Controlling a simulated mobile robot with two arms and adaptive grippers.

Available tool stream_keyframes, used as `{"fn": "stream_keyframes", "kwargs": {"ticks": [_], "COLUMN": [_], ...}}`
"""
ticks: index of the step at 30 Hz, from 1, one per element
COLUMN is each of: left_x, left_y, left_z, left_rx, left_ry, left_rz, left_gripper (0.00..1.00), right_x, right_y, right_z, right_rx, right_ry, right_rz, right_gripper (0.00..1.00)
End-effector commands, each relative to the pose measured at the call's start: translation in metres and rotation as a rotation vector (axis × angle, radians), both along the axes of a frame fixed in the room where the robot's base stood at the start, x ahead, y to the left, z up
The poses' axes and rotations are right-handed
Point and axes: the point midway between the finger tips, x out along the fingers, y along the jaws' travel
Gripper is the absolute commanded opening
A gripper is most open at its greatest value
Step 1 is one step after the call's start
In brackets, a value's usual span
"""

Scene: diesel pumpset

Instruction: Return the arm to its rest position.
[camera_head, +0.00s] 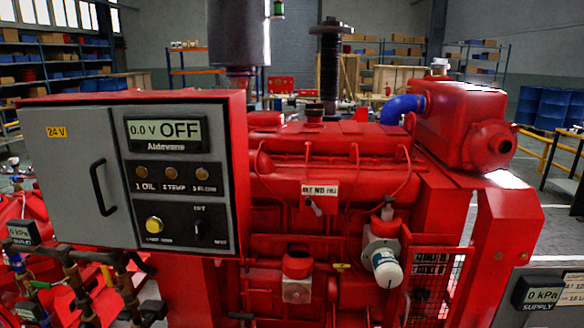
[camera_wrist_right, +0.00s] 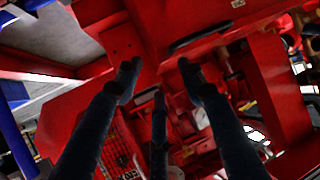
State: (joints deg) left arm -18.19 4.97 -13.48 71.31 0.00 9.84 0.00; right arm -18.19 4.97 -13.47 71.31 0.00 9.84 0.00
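My right gripper (camera_wrist_right: 158,76) shows only in the right wrist view. Its dark fingers are spread apart with nothing between them. Red machine parts lie beyond the fingertips; I cannot tell the exact distance. The head view shows neither arm and neither gripper. The red diesel pumpset (camera_head: 335,160) fills the middle of that view. Its grey control panel (camera_head: 82,185) is at the left, with a display (camera_head: 166,132) reading "0.0 V OFF".
A red tank (camera_head: 465,115) with a blue hose (camera_head: 400,107) stands at the upper right. A white-and-blue filter (camera_head: 387,268) sticks out from the engine front. Pipes and valves (camera_head: 75,285) are at lower left. A supply gauge (camera_head: 543,294) is at lower right.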

Motion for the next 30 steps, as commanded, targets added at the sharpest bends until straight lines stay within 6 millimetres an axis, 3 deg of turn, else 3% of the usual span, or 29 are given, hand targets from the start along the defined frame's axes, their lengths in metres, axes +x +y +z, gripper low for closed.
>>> {"fn": "stream_keyframes", "kwargs": {"ticks": [1, 5, 7, 12, 15, 18, 21, 30], "left_x": [-0.025, -0.098, -0.144, -0.256, -0.304, -0.334, -0.348, -0.35], "left_y": [0.009, 0.032, 0.046, 0.077, 0.089, 0.096, 0.099, 0.1], "left_z": [0.003, -0.03, -0.041, -0.048, -0.046, -0.044, -0.044, -0.047], "left_rx": [0.025, 0.088, 0.12, 0.188, 0.214, 0.229, 0.237, 0.238], "left_ry": [0.095, 0.337, 0.469, 0.752, 0.866, 0.934, 0.966, 0.971], "left_rz": [0.005, 0.016, 0.023, 0.035, 0.04, 0.043, 0.045, 0.044], "left_gripper": [0.44, 0.44, 0.44, 0.44, 0.44, 0.44, 0.44, 0.44], "right_x": [-0.024, -0.098, -0.144, -0.257, -0.305, -0.334, -0.348, -0.35], "right_y": [-0.009, -0.032, -0.046, -0.076, -0.089, -0.096, -0.099, -0.1], "right_z": [0.003, -0.03, -0.041, -0.048, -0.046, -0.044, -0.045, -0.047], "right_rx": [-0.025, -0.087, -0.119, -0.187, -0.214, -0.229, -0.237, -0.238], "right_ry": [0.095, 0.338, 0.469, 0.752, 0.866, 0.934, 0.966, 0.971], "right_rz": [-0.005, -0.016, -0.022, -0.035, -0.04, -0.043, -0.044, -0.044], "right_gripper": [0.4, 0.4, 0.4, 0.4, 0.4, 0.4, 0.4, 0.4]}}
